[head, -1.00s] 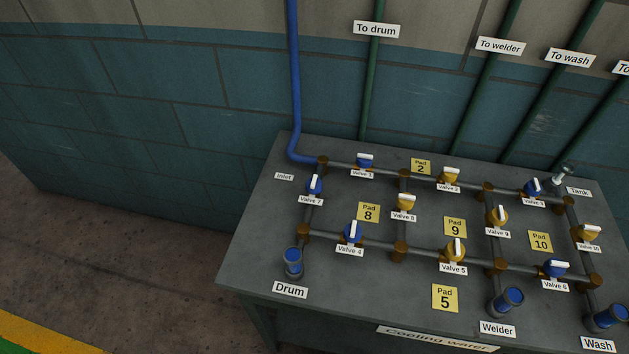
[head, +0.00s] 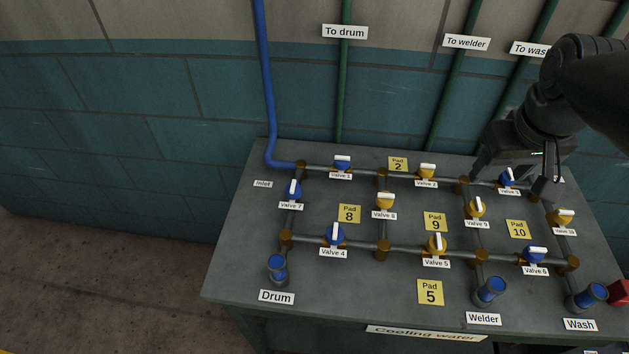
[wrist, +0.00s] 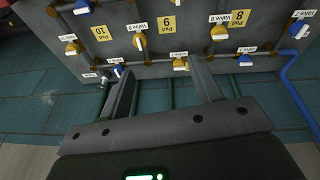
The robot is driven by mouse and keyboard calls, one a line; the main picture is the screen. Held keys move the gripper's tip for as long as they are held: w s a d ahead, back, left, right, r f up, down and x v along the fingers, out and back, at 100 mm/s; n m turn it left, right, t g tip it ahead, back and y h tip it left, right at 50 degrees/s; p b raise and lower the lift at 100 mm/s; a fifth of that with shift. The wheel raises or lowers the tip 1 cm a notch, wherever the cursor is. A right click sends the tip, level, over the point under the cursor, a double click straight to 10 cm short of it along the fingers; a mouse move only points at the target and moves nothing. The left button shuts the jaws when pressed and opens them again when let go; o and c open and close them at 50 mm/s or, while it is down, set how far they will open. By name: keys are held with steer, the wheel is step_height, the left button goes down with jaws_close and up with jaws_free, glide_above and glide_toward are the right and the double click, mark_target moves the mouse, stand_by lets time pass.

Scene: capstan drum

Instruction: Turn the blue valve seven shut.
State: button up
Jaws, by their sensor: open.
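Valve seven (head: 293,190) is a blue valve with a white handle on the left pipe of the bench, below the inlet corner. Its handle appears to lie along its pipe. In the wrist view, valve seven (wrist: 297,29) shows at the upper right, upside down. My gripper (head: 514,178) is open and empty over the back right of the bench, near the blue valve three, far to the right of valve seven. Its two fingers (wrist: 160,66) are spread apart in the wrist view, with nothing between them.
Other blue and yellow valves stand close by, such as valve one (head: 342,163), valve four (head: 335,236) and valve eight (head: 385,202). A blue inlet pipe (head: 265,90) rises at the back left. A red object (head: 620,292) shows at the right edge.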

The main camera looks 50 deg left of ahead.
steer(key=s+a+f+n, duration=0.2)
steer(key=a+n, duration=0.1)
steer(key=a, duration=0.7)
steer(key=n+g+h, duration=0.1)
steer(key=n+g, duration=0.1)
steer(key=n, duration=0.5)
glide_toward(291, 185)
steer(key=f, duration=0.9)
steer(key=shift+w+a+f, duration=0.25)
steer(key=shift+w+f, duration=0.05)
steer(key=c, duration=1)
